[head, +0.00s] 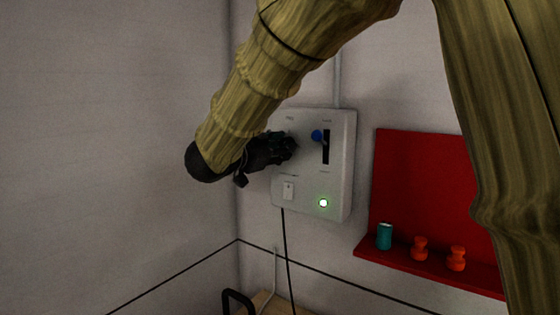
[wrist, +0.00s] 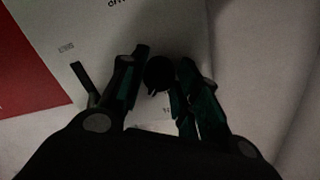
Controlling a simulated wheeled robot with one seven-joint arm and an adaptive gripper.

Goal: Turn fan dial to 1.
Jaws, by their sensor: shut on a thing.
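A grey-white control box (head: 338,190) is mounted on the wall in the head view. My gripper (head: 288,147) is at its upper left face and hides what lies under the fingers there. In the wrist view the fan dial (wrist: 158,73) is a dark round knob between the two fingertips of my gripper (wrist: 159,78), which is shut on it. The dial's markings are too dark and small to read, so I cannot tell its setting. The box face (wrist: 95,30) also shows in the wrist view.
A red shelf (head: 420,266) at right holds a teal cylinder (head: 384,236) and two orange pieces (head: 420,248). Bare wall lies to the left.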

